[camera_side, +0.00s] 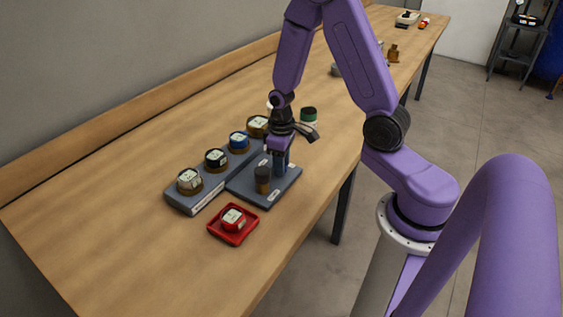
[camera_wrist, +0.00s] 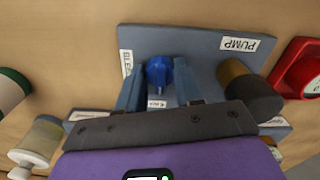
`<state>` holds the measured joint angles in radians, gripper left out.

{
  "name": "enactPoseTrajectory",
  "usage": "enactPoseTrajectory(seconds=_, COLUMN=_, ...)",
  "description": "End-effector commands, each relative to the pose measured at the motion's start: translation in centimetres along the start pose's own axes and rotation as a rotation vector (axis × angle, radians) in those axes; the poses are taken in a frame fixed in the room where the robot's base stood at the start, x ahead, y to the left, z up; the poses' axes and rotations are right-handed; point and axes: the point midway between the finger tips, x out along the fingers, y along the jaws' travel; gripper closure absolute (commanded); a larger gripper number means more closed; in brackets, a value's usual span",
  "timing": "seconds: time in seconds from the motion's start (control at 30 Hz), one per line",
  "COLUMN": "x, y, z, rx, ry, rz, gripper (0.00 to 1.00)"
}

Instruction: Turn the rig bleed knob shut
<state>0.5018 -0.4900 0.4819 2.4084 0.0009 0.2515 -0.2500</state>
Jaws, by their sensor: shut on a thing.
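The rig is a blue-grey plate (camera_side: 243,190) on the wooden table, also seen in the wrist view (camera_wrist: 210,66). In the wrist view the blue bleed knob (camera_wrist: 158,72) stands on it, beside a partly covered label starting "BLE". My gripper (camera_wrist: 157,82) is shut on the knob, one finger on each side of it. In the side view my gripper (camera_side: 281,163) points down over the plate's far part and hides the knob.
A grey rack (camera_side: 205,199) with several round gauge-like pieces lies left of the plate. A green-topped jar (camera_side: 309,115) stands behind my gripper. The near left table is clear.

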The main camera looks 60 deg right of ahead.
Motion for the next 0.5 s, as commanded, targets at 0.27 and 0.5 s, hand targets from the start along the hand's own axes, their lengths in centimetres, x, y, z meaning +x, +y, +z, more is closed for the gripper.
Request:
enactPoseTrajectory(seconds=0.27, x=-0.06, y=0.02, z=-0.08, rx=-0.005, ry=0.002, rz=0.001, gripper=0.95)
enactPoseTrajectory(seconds=0.5, x=-0.03, y=0.01, z=-0.05, rx=-0.003, ry=0.001, rz=0.001, gripper=0.39)
